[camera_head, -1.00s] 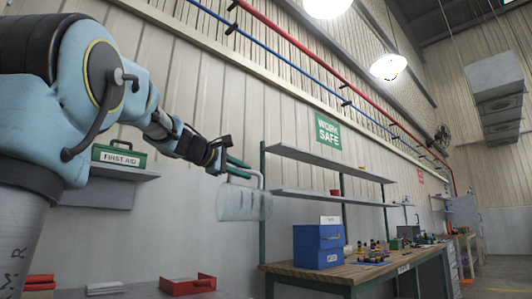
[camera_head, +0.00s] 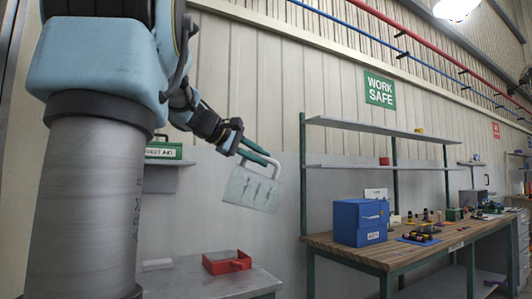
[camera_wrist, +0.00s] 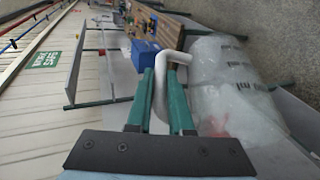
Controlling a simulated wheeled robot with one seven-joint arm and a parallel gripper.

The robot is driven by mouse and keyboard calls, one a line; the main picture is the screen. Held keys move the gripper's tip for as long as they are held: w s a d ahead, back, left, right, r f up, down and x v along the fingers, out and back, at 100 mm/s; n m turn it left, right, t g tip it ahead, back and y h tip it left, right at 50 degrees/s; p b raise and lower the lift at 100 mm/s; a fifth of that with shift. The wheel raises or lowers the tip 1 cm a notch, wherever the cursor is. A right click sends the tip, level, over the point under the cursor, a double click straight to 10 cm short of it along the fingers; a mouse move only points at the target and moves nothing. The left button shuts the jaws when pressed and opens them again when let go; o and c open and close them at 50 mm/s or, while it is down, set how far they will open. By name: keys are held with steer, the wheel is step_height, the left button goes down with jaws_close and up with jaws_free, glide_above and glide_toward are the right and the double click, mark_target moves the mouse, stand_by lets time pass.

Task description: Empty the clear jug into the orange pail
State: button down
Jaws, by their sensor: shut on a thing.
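The clear jug (camera_head: 250,190) hangs in the air, tilted, in front of the grey wall panel in the head view. It has dark marks on its side and a pale handle. My gripper (camera_head: 262,160) is shut on that handle. In the wrist view my gripper's green fingers (camera_wrist: 162,95) lie on both sides of the white handle, and the jug body (camera_wrist: 228,80) is to their right. I cannot tell what the jug holds. No orange pail shows in either view.
A grey table (camera_head: 200,284) with a red open bin (camera_head: 227,262) stands low below the jug. At right a wooden workbench (camera_head: 400,252) holds a blue box (camera_head: 360,222) and several small items, with shelves (camera_head: 370,130) above. A green first-aid box (camera_head: 163,151) sits on a shelf behind my arm.

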steer(key=shift+d+r+y+p, duration=0.45)
steer(key=shift+r+y+p, duration=0.05)
steer(key=shift+p, duration=1.1)
steer(key=d+y+p, duration=0.1)
steer(key=p, duration=0.4)
steer(key=d+r+m+g+y+p, duration=0.1)
steer(key=y+p, duration=0.1)
steer(key=p, duration=0.4)
steer(key=d+r+y+p, duration=0.1)
steer(key=y+p, duration=0.1)
steer(key=p, duration=0.3)
steer(key=shift+w+d+r+m+g+p, duration=0.15)
steer(key=shift+w+d+m+g+p, duration=0.15)
steer(key=shift+d+g, duration=0.1)
steer(key=y+p, duration=0.1)
steer(key=p, duration=0.2)
steer(key=d+y+p, duration=0.1)
steer(key=p, duration=0.2)
steer(key=shift+w+d+f+m, duration=0.1)
steer(key=shift+d+f+m, duration=0.05)
steer(key=shift+f+m, duration=0.15)
steer(key=shift+w+d+f+m+g+y+p, duration=0.15)
steer(key=shift+d+f+y+p, duration=0.2)
steer(key=shift+y, duration=0.45)
steer(key=shift+s+d+f+m+g+y, duration=0.1)
steer(key=shift+d+f+g+y, duration=0.1)
steer(key=shift+d+y, duration=0.45)
steer(key=shift+w+d+f+m+g+y+p, duration=0.15)
steer(key=shift+d+f+y+p, duration=0.1)
steer(key=shift+y, duration=0.7)
